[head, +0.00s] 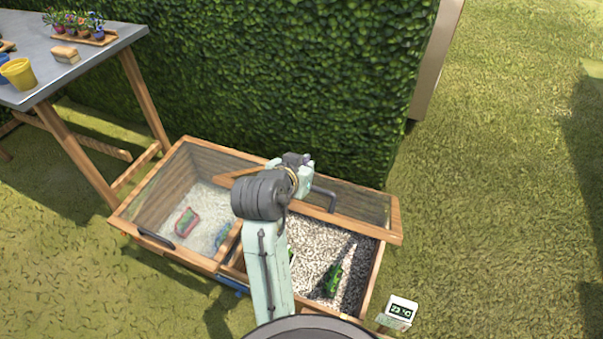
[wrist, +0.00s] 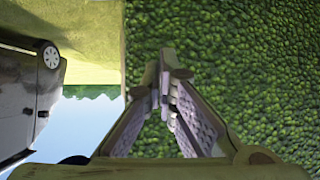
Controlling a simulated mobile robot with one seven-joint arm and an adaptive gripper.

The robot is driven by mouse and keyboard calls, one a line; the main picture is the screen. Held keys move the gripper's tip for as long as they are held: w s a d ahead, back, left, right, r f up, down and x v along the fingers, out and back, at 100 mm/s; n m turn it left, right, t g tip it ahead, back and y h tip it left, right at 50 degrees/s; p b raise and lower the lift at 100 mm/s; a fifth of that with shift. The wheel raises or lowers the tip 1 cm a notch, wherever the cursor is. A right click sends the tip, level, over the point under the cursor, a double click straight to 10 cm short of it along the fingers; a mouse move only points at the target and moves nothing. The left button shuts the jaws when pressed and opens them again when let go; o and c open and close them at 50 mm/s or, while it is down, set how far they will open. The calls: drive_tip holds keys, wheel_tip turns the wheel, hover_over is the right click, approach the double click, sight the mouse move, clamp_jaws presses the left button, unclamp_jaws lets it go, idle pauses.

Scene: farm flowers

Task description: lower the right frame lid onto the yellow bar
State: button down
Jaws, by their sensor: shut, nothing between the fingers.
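The right frame lid (head: 347,222) is a wood-edged clear panel with a dark handle (head: 325,199). It stands raised at the back of the right compartment, near the hedge, leaving the gravel open to view. My arm crosses in front of its left part. In the wrist view my gripper (wrist: 166,72) has its fingers together, with nothing between them and the hedge behind. In the head view the fingers cannot be made out. I cannot make out a clearly yellow bar; my arm hides part of the frame's middle.
The left compartment (head: 117,212) has a clear cover with a dark front handle. A green tool (head: 332,280) lies on the gravel. A hedge (head: 290,80) stands close behind, a table (head: 100,48) at left. A temperature display (head: 402,309) stands front right. Grass at right is clear.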

sight(323, 191)
drive_tip(key=f, duration=0.1)
drive_tip(key=w+f+p, duration=0.1)
drive_tip(key=f, duration=0.3)
drive_tip(key=shift+w+d, duration=0.2)
drive_tip(key=shift+d, duration=0.05)
